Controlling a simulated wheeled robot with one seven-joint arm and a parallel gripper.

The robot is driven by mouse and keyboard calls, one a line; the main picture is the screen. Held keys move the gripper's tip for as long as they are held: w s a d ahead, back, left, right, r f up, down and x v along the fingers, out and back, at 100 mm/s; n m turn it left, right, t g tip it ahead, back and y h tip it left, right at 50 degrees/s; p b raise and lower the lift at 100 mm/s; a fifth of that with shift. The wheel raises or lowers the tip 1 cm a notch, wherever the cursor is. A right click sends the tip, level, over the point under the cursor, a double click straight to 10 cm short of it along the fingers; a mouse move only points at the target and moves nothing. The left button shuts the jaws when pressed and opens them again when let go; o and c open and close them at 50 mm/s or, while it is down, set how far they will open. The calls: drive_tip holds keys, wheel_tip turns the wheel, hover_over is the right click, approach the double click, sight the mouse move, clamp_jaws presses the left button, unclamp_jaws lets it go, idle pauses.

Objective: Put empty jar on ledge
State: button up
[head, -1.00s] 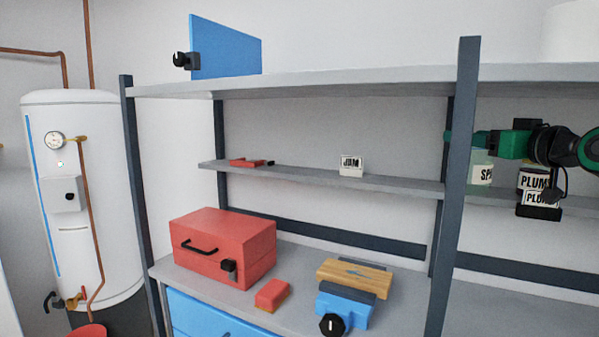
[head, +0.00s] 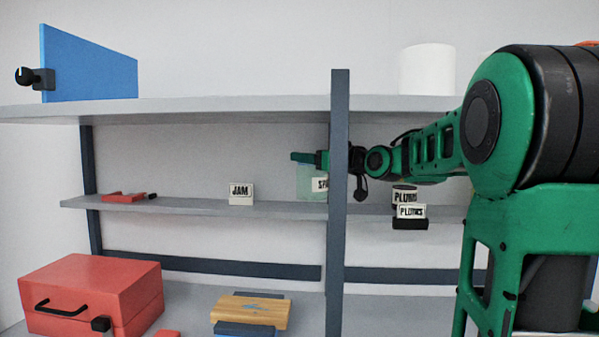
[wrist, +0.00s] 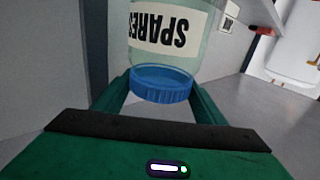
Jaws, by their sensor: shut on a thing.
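A clear greenish jar (head: 306,184) with a white SPARES label shows just left of the dark post, partly hidden behind it. In the wrist view the jar (wrist: 207,55) appears with its blue lid (wrist: 161,84) between my fingers; no contents are visible in the part I see. My gripper (head: 303,158) is shut on the jar at its lid. The narrow ledge (head: 285,208) runs behind the posts, with a JAM card (head: 241,194) to the jar's left. The jar's base overlaps the ledge in the picture; I cannot tell whether it touches.
A PLUMS jar (head: 404,193) and PLUMS card (head: 411,212) sit right of the dark post (head: 338,240). A red item (head: 124,197) lies at the ledge's left. The ledge looks bare between it and the JAM card. A red toolbox (head: 85,290) stands below.

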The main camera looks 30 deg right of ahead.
sight(312, 178)
drive_tip(key=w, duration=0.4)
drive_tip(key=shift+w+a, duration=0.1)
drive_tip(key=shift+a, duration=0.15)
drive_tip(key=f, duration=0.3)
drive_tip(key=shift+w+f, duration=0.25)
drive_tip(key=shift+w, duration=0.1)
drive_tip(key=o, duration=1.7)
drive_tip(key=s, duration=0.8)
drive_tip(key=s+d, duration=0.1)
drive_tip(key=s, duration=0.3)
